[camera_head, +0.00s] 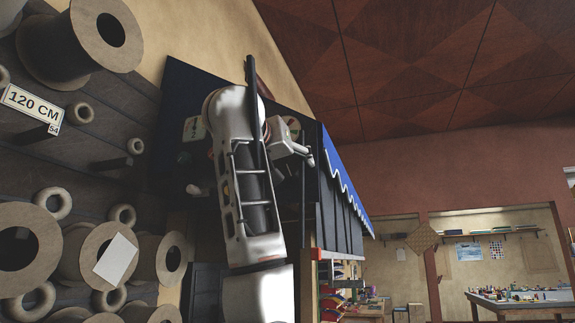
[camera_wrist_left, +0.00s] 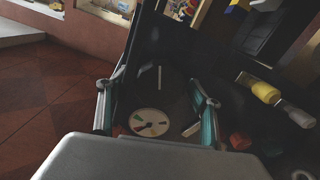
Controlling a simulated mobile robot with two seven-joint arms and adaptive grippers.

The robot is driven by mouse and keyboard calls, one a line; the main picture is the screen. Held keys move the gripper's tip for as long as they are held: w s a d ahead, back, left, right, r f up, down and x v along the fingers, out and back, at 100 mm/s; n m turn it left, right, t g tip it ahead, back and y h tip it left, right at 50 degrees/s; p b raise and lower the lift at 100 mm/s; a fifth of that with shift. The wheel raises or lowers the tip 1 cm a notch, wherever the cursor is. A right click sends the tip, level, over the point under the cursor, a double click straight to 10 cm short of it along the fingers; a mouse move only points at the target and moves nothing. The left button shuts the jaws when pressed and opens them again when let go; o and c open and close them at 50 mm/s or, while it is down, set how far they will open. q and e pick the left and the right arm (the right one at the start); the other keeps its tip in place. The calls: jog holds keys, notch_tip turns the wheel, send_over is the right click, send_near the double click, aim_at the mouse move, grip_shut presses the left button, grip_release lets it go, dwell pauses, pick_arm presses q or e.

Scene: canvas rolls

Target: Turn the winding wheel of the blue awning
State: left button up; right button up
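The blue awning (camera_head: 345,185) with a white wavy edge hangs along the dark stall, right of my left arm in the head view. My left gripper (camera_wrist_left: 153,98) shows with two fingers spread apart and nothing between their tips. In the head view my arm covers much of the stall front and most of the gripper. I cannot make out the winding wheel with certainty. A round disc with coloured segments (camera_wrist_left: 150,122) lies beyond the fingers in the left wrist view, apart from them. My right gripper is not in view.
Large spools (camera_head: 80,42) and paper rolls fill the wall rack at left, beside a "120 CM" sign (camera_head: 32,108). A cluttered table (camera_head: 525,304) is far right.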

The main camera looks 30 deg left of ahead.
pick_arm(q)
jog(key=c, duration=0.9)
jog(key=shift+s+m+b, duration=0.1)
jog(key=shift+m+b, duration=0.6)
jog(key=shift+m, duration=0.2)
jog(key=shift+m+b, duration=0.3)
jog(key=shift+m, duration=0.3)
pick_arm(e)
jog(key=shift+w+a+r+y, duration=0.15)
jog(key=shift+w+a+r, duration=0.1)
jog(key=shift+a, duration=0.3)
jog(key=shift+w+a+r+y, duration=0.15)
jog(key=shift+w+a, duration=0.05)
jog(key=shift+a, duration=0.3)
pick_arm(q)
jog(key=o, duration=1)
jog(key=shift+o, duration=0.6)
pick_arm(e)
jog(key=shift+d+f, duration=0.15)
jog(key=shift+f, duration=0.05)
